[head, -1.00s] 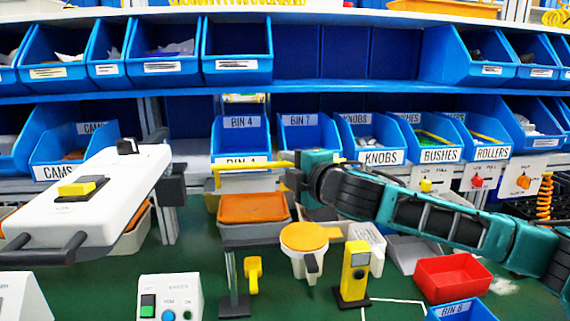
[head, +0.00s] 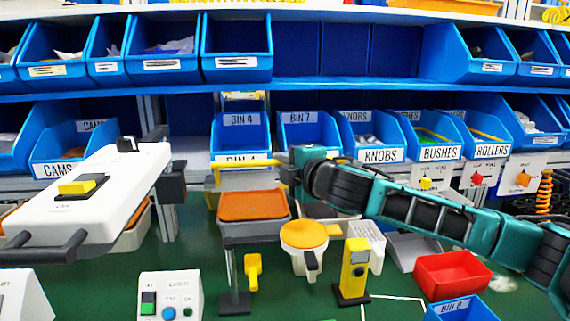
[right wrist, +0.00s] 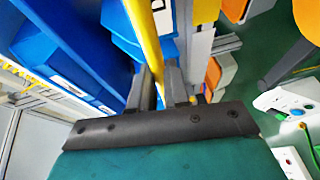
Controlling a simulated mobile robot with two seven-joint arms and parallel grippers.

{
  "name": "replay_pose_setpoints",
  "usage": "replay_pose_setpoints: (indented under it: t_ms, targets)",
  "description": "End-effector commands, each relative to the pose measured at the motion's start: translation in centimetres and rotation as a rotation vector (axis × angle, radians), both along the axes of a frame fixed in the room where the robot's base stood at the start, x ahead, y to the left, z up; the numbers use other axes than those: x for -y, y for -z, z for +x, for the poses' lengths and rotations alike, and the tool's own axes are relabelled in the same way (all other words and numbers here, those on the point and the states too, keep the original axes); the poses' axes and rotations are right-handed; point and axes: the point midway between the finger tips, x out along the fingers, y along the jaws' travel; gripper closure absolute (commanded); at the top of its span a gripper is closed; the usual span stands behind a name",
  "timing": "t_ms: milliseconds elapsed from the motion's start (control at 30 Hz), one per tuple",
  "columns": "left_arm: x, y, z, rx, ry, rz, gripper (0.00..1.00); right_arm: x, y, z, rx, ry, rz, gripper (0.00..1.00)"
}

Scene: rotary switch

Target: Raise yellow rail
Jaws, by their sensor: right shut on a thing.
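The yellow rail (head: 244,164) is a thin bar running roughly level in front of the lower bins, just below the BIN 4 label. My right gripper (head: 287,172) is shut on it right of its left end. The rail's middle is hidden behind the gripper, and a small yellow piece shows on the far side. In the right wrist view the yellow rail (right wrist: 143,38) runs away from between the dark fingers of the right gripper (right wrist: 160,88). My left gripper is not in view.
An orange-topped tray (head: 252,206) stands below the rail, with a round orange-topped container (head: 304,236) and a yellow post (head: 354,268) nearby. A white panel with black handles (head: 95,205) fills the left. Blue bins (head: 240,133) line the shelf behind.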

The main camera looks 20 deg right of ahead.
Motion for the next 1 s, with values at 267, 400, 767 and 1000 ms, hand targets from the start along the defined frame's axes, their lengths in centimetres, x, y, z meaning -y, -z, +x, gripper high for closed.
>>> replay_pose_setpoints:
  t_ms: [267,400,767,1000]
  targets:
    - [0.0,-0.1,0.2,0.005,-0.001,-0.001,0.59,0.1,-0.1,0.1,-0.013,0.003,0.004,1.0]
    - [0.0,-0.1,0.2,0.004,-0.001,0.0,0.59,0.2,-0.3,0.5,-0.067,0.006,0.021,1.0]
    - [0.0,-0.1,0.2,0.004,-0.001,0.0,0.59,0.5,-0.6,1.3,-0.227,0.004,0.065,1.0]
    - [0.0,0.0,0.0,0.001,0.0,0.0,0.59,0.4,-0.5,1.3,-0.24,0.001,0.069,1.0]
